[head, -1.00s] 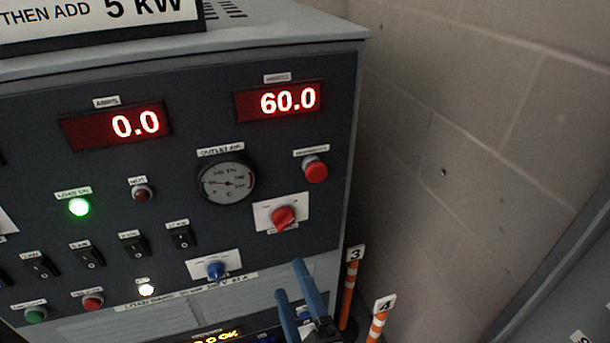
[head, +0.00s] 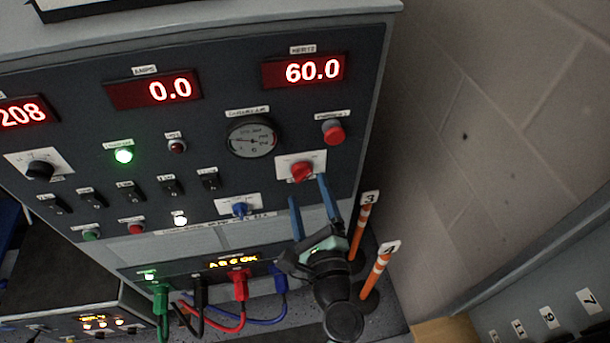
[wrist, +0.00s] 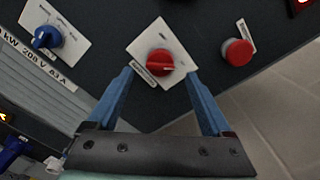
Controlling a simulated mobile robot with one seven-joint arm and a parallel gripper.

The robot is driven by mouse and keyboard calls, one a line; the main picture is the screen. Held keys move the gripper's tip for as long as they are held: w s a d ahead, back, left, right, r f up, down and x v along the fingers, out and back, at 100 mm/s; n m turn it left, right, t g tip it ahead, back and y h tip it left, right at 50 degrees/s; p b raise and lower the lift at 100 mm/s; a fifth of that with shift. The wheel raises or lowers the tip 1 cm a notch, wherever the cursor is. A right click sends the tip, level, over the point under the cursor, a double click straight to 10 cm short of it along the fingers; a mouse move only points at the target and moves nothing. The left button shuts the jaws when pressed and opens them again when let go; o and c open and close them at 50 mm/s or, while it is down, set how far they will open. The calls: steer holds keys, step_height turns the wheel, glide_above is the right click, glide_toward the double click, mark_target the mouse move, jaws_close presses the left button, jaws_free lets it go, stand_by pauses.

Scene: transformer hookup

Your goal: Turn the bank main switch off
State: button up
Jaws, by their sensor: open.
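The red rotary switch (head: 301,171) sits on a white plate at the lower right of the dark panel. It also shows in the wrist view (wrist: 160,62), ahead of my fingers. My gripper (head: 310,190) is open, with one blue finger on each side below the red switch. In the wrist view the gripper (wrist: 158,88) has its fingertips near the lower corners of the white plate, and nothing is between them. I cannot tell whether a fingertip touches the panel. The writing on the switch plate is too small to read.
A blue rotary knob (head: 240,209) is left of the red switch. A red push button (head: 333,132) is above right. Green, red and blue cables (head: 240,290) plug in below. Orange posts (head: 374,275) marked 3 and 4 stand to the right of my arm.

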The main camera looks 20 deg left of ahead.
mark_target(304, 179)
steer(key=shift+x, duration=2.15)
jaws_close()
